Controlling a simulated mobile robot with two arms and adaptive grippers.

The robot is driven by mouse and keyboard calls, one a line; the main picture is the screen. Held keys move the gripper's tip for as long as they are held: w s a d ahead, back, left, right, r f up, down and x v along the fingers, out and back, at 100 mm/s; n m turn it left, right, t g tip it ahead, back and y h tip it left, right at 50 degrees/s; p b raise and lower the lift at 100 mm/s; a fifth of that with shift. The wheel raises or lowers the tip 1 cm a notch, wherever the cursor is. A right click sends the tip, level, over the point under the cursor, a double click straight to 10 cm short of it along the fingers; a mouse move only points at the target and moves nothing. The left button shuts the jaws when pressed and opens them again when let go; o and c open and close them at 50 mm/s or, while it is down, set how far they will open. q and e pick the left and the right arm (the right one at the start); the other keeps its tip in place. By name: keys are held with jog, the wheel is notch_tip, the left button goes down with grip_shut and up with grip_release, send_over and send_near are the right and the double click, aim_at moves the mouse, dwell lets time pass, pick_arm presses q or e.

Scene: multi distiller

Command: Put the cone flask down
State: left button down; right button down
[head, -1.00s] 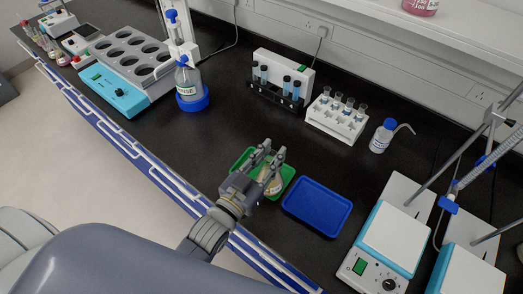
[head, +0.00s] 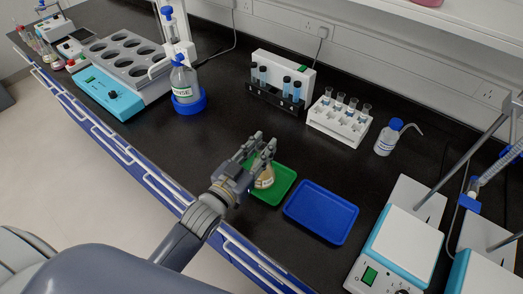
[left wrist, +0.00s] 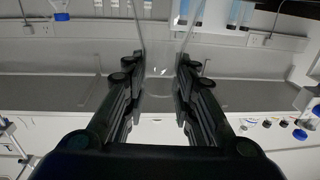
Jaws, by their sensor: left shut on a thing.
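The cone flask (head: 264,180) is clear glass with a pale label and some yellowish colour low down. It is upright at the green tray (head: 284,188) in the head view. My left gripper (head: 264,143) is shut on its upper part. Whether the flask's base touches the tray cannot be told. In the left wrist view the flask (left wrist: 160,65) shows as faint clear glass between my left gripper's dark fingers (left wrist: 160,85). My right gripper is not in view.
A blue tray (head: 320,212) lies right of the green tray. Behind stand a dark tube rack (head: 276,98), a white tube rack (head: 338,122) and a wash bottle (head: 386,139). A hotplate stirrer (head: 405,240) is at right. The bench left of the green tray is clear.

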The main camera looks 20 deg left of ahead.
pick_arm(q)
jog(key=shift+r, duration=0.15)
jog(key=c, duration=1.3)
grip_release()
jog(key=shift+f, duration=0.2)
